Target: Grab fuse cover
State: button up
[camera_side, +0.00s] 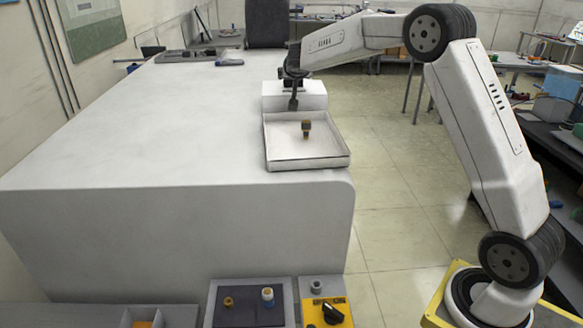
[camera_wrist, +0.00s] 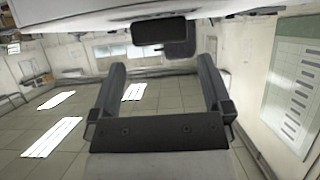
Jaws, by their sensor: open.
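My gripper (camera_side: 293,103) hangs over the white box at the back of the tray in the side view. Its two dark fingers stand wide apart in the wrist view (camera_wrist: 162,62), with nothing between them. A small dark and yellow-brown piece (camera_side: 307,128) stands in the white tray (camera_side: 308,163), to the right of and in front of the gripper, apart from it. I cannot tell whether this piece is the fuse cover. A black block (camera_wrist: 158,31) shows beyond the fingertips in the wrist view, against a white surface; its identity is unclear.
The white box (camera_side: 312,97) adjoins the tray near the right edge of the large white table (camera_side: 170,120). The table's middle is clear. A dark panel (camera_side: 246,309) with small round parts and a yellow switch box (camera_side: 343,312) with a black knob are in front.

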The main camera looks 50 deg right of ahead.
jog(key=shift+w+d+f, duration=0.15)
jog(key=shift+w+d, duration=0.05)
jog(key=shift+d+f, duration=0.1)
jog(key=shift+x, duration=2.5)
jog(key=c, duration=1.1)
jog(key=shift+r, duration=0.2)
